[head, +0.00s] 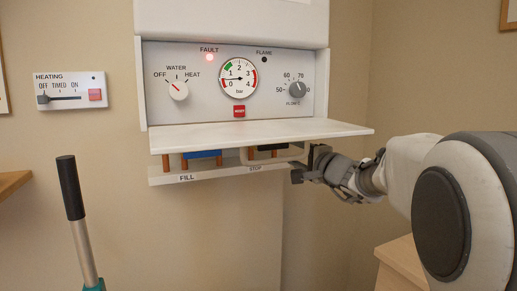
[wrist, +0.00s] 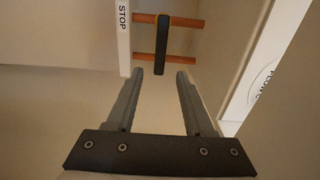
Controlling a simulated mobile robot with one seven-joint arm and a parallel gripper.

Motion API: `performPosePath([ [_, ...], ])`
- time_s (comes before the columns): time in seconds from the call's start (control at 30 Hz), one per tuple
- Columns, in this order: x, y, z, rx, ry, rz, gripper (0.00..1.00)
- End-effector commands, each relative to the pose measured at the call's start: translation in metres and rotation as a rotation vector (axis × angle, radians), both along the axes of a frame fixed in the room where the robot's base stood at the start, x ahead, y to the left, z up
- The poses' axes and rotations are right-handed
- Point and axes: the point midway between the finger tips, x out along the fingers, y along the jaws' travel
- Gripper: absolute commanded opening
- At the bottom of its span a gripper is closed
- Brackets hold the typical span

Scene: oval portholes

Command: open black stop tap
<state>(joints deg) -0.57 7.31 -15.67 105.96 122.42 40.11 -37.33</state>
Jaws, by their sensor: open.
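The black stop tap (head: 272,147) is partly hidden under the white flap of the boiler, behind the strip marked STOP (head: 255,169). In the wrist view it is a dark bar (wrist: 161,52) lying crosswise to two copper pipes, with a yellowish edge at its top end. My gripper (head: 304,165) is at the right end of the strip in the head view. In the wrist view my gripper (wrist: 160,77) is open, its two fingers apart and empty. The bar lies beyond the fingertips, roughly in line with the gap; its near end is close to them. I see no contact.
The blue fill tap (head: 203,155) is left of the stop tap, above the FILL label. The white flap (head: 255,133) juts out above both taps. A red fault light (head: 209,57) is lit. A black-handled lever (head: 71,188) stands at the lower left.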

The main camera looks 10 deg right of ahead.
Motion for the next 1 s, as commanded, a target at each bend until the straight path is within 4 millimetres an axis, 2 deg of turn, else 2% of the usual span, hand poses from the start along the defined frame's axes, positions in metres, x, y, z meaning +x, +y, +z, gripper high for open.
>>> performPosePath([
  [0.2, 0.042, 0.014, -0.001, -0.001, 0.001, 0.001, 0.53],
  [0.4, 0.069, 0.023, -0.001, -0.001, 0.001, 0.001, 0.53],
  [0.6, 0.081, 0.027, 0.0, 0.0, 0.0, 0.001, 0.53],
  [0.9, 0.083, 0.027, 0.0, 0.0, 0.0, 0.001, 0.53],
  [0.93, 0.083, 0.027, 0.0, 0.0, 0.0, 0.001, 0.51],
  [1.0, 0.083, 0.027, 0.0, 0.0, 0.0, 0.001, 0.38],
])
